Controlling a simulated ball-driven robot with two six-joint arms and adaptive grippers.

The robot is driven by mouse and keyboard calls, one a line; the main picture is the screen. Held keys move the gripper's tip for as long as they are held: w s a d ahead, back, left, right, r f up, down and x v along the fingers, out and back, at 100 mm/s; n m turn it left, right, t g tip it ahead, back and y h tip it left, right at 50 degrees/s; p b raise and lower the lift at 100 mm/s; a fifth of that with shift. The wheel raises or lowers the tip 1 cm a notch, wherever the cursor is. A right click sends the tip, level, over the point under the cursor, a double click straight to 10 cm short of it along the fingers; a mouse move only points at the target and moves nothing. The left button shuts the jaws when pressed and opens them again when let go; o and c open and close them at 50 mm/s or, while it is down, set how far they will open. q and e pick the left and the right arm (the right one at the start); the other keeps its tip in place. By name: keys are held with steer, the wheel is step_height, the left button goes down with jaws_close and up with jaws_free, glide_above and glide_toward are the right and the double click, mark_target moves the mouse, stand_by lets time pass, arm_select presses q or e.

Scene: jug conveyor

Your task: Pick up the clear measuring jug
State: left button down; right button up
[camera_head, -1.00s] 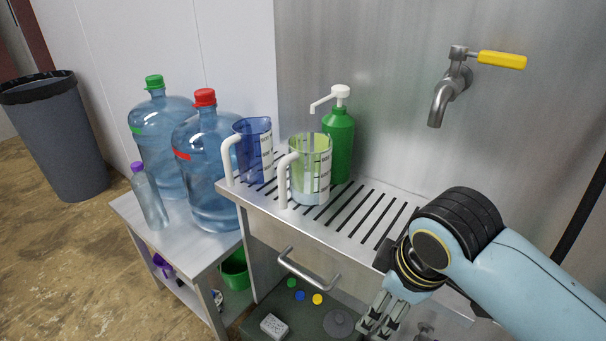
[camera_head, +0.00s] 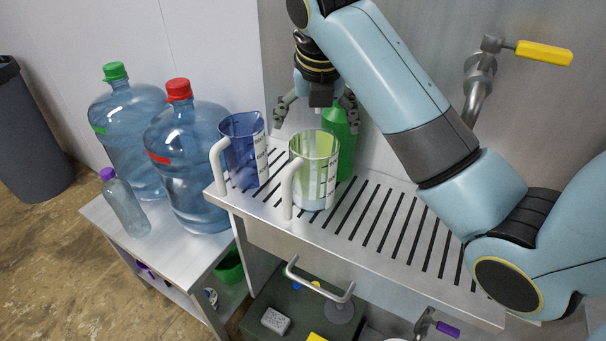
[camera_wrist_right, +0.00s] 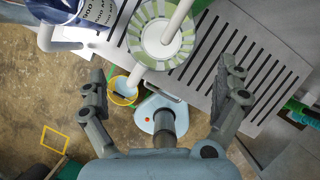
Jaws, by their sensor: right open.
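The clear measuring jug (camera_head: 315,172) stands upright on the slotted metal shelf (camera_head: 425,275), its white handle to the left. The green bottle behind tints it green. My right gripper (camera_head: 315,118) is open and empty, above and a little behind the jug in the head view, fingers pointing down. In the right wrist view the jug (camera_wrist_right: 148,33) is seen from above, with its white handle crossing the picture. It lies at the top, beyond the spread fingers of the right gripper (camera_wrist_right: 165,80). I see no contact. My left gripper is out of view.
A blue jug (camera_head: 243,155) stands close left of the clear jug. A green bottle (camera_head: 344,160) is behind, partly hidden. Large water bottles (camera_head: 190,165) stand on a lower table at left. The tap (camera_head: 480,75) is at upper right. The shelf's right part is free.

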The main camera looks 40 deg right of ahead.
mark_target(314, 146)
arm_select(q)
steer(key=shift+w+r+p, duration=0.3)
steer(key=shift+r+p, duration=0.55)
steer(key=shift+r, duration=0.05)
arm_select(e)
steer(key=x, duration=0.9)
steer(key=shift+d+f, duration=0.1)
steer(key=shift+d, duration=0.05)
steer(key=shift+c, duration=0.9)
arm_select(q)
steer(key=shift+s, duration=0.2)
arm_select(e)
steer(key=c, duration=1.2)
